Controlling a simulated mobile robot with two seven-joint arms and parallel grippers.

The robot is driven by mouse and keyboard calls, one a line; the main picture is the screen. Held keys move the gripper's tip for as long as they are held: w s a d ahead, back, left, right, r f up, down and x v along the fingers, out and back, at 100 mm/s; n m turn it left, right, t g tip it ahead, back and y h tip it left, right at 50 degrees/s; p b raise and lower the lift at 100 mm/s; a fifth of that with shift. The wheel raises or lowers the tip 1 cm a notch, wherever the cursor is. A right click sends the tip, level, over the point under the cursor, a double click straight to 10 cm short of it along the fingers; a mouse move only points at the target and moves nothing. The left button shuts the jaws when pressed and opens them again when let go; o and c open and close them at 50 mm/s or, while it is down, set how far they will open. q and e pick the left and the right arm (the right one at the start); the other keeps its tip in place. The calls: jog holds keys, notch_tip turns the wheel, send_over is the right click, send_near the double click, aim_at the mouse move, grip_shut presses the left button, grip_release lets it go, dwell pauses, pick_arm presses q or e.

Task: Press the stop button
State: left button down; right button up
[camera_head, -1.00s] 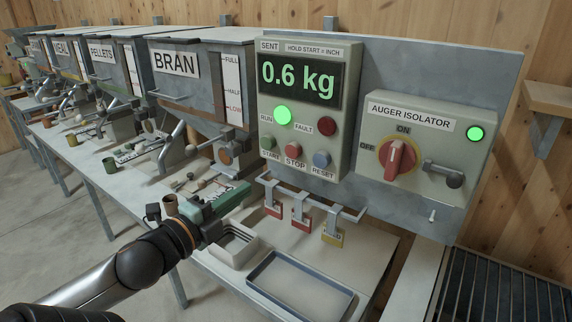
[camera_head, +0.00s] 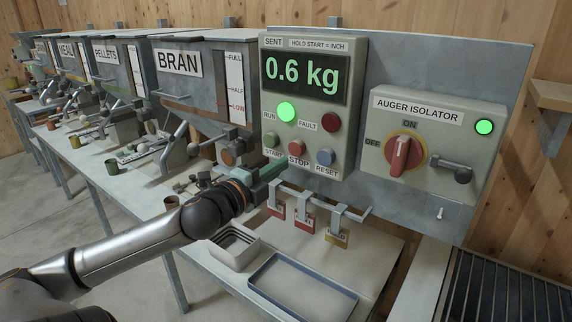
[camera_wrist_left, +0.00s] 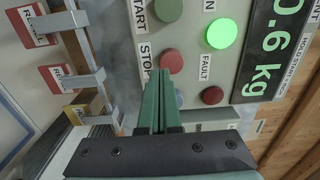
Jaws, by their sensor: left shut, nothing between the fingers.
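The red stop button (camera_head: 296,147) sits in the lower row of the control panel, between the green start button (camera_head: 271,139) and the blue reset button (camera_head: 326,157). My left gripper (camera_head: 280,170) has green fingers and is shut and empty, just below the stop button. In the left wrist view, the fingertips (camera_wrist_left: 158,72) lie beside the stop button (camera_wrist_left: 172,62) and its label. I cannot tell whether they touch the panel. The fingers partly cover the reset button (camera_wrist_left: 179,98) there. My right gripper is not in view.
The run light (camera_head: 286,111) glows green and the display (camera_head: 303,76) reads 0.6 kg. A tag rack (camera_head: 318,205) with hanging tags is below the panel. The auger isolator (camera_head: 414,145) is at right.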

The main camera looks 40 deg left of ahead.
aim_at(297, 148)
pick_arm(q)
jog(key=shift+w+a, duration=0.15)
jog(key=shift+w, duration=1.25)
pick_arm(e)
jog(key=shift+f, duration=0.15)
